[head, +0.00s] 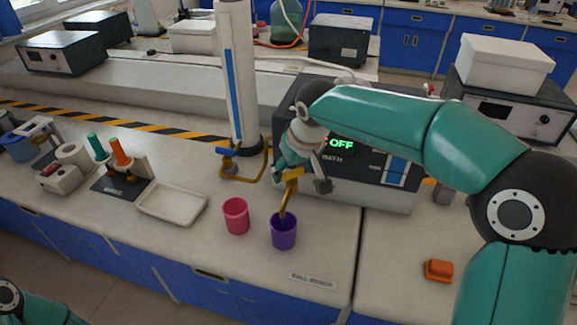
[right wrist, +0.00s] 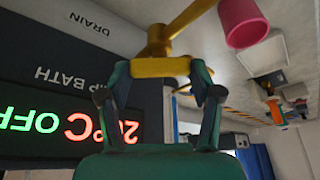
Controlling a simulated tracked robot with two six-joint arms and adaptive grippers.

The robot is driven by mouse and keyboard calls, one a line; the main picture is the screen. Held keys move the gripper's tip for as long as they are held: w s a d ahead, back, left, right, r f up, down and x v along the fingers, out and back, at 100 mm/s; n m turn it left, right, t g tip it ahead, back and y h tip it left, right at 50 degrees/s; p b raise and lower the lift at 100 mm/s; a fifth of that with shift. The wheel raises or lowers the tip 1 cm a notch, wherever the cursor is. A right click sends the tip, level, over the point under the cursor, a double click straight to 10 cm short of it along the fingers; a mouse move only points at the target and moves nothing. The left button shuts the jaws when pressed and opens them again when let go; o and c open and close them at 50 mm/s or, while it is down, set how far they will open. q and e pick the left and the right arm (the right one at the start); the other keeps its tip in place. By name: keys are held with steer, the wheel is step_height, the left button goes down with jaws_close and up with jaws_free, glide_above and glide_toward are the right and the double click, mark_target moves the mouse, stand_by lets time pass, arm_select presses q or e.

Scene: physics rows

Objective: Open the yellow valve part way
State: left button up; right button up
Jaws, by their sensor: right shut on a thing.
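The yellow valve handle (head: 293,173) sits on a drain tap at the front of the dark bath unit (head: 400,192). Its brass spout (head: 286,203) points down into a purple cup (head: 284,233) on the bench. My right gripper (head: 304,180) is shut on the yellow handle. In the right wrist view, the yellow handle (right wrist: 160,67) lies across between the two fingertips (right wrist: 161,84). The gripper and wrist partly hide the tap body in the head view. My left gripper is out of view; only a piece of my left arm shows at the lower left corner.
A pink cup (head: 236,216) stands left of the purple one. A white tray (head: 172,203) lies further left, and an orange block (head: 438,270) at right. The bath's display (head: 341,144) reads OFF.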

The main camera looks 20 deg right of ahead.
steer(key=shift+w+n, duration=0.1)
steer(key=shift+n, duration=0.3)
steer(key=o, duration=1.1)
steer(key=shift+o, duration=0.2)
steer(key=v, duration=1.2)
steer(key=shift+d, duration=0.2)
